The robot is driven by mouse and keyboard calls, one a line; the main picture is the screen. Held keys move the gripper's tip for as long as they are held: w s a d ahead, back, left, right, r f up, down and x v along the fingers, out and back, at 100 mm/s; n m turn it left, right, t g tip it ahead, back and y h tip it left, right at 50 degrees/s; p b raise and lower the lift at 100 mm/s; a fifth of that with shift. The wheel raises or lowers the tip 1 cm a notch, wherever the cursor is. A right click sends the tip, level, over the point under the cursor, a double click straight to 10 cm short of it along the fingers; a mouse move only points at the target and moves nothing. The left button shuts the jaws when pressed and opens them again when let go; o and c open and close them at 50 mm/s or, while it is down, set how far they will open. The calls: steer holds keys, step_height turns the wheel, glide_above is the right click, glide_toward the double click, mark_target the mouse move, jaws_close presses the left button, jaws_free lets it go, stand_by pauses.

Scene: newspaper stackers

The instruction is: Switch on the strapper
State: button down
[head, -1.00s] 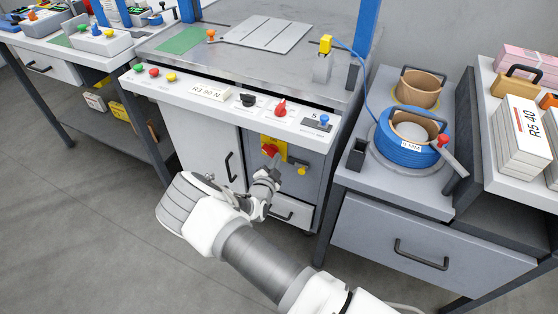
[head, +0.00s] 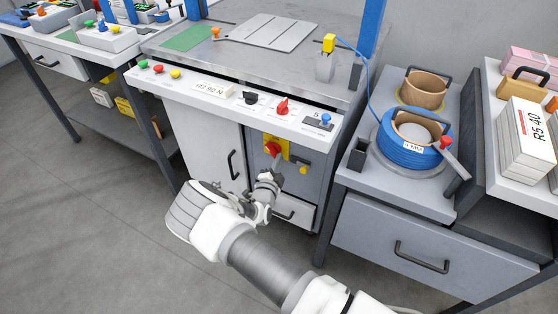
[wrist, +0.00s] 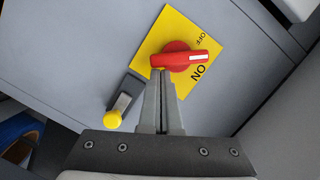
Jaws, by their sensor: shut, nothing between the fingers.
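The strapper (head: 205,148) is a grey cabinet with a white control strip and a steel top. On its front is a yellow plate (wrist: 160,37) marked OFF and ON, carrying a red rotary switch (wrist: 178,58). The switch also shows in the head view (head: 273,148). Its white mark lies at the right in the wrist view, between the OFF and ON words. My gripper (wrist: 161,76) is shut and empty, its fingertips at the knob's left end. I cannot tell whether they touch it. In the head view my gripper (head: 276,163) is just below the switch.
A yellow-tipped lever (wrist: 113,119) sits beside the switch plate. The control strip above carries several coloured buttons and a red knob (head: 283,105). A drawer unit (head: 430,240) with a blue strap coil (head: 390,145) stands to the right. Open floor (head: 100,230) lies left.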

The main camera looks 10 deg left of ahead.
steer(key=m, duration=0.1)
steer(key=f+m, duration=0.1)
steer(key=m+t+b, duration=0.1)
steer(key=m, duration=0.1)
steer(key=shift+w+a+f+y, duration=0.1)
steer(key=shift+a+f+y, duration=0.2)
stand_by(0.5)
steer(key=shift+f, duration=0.1)
stand_by(0.8)
